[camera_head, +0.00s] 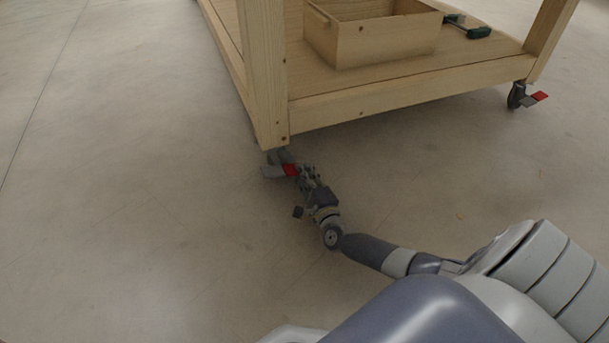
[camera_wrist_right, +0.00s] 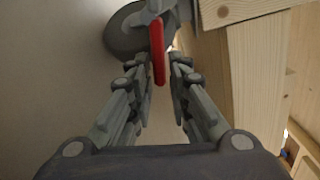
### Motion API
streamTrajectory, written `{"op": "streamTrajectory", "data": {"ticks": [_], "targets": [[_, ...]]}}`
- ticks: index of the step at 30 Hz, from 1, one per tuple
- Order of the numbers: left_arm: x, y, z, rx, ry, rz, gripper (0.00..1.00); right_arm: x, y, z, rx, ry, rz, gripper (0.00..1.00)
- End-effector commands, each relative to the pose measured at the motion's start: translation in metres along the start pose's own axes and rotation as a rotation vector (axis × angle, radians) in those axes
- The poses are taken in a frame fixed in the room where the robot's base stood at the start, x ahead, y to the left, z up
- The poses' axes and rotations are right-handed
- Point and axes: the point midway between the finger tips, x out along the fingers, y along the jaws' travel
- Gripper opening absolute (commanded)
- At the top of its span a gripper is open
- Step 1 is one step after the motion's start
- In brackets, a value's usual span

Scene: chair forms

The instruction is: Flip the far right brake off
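The wooden cart's near-left caster with its red brake lever (camera_head: 290,170) is below the corner leg. My right gripper (camera_head: 300,174) is low at this caster, its fingertips at the lever. In the right wrist view the red lever (camera_wrist_right: 157,50) stands between the two fingertips (camera_wrist_right: 162,66), nearer the left finger. A gap shows beside it, so the gripper looks narrowly open around it. Another caster with a red brake lever (camera_head: 540,97) is under the cart's right leg, away from the gripper. My left gripper is not in view.
The cart's lower shelf (camera_head: 400,82) holds an open wooden box (camera_head: 385,42) and a dark green tool (camera_head: 468,27). The cart's wooden leg (camera_wrist_right: 258,75) rises close to the right finger. The floor to the left is clear.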

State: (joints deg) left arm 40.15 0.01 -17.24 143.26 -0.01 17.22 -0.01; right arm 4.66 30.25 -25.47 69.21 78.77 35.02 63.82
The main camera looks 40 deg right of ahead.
Motion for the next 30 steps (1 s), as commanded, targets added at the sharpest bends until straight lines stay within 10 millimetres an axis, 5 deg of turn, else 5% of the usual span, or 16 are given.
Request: {"op": "streamTrajectory", "data": {"ticks": [14, 30], "targets": [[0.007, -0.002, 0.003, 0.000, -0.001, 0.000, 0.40, -0.001, -0.004, 0.001, -0.042, 0.000, 0.002, 0.00], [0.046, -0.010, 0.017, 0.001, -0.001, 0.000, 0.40, -0.001, -0.023, 0.007, -0.373, 0.001, 0.002, 0.00]]}}
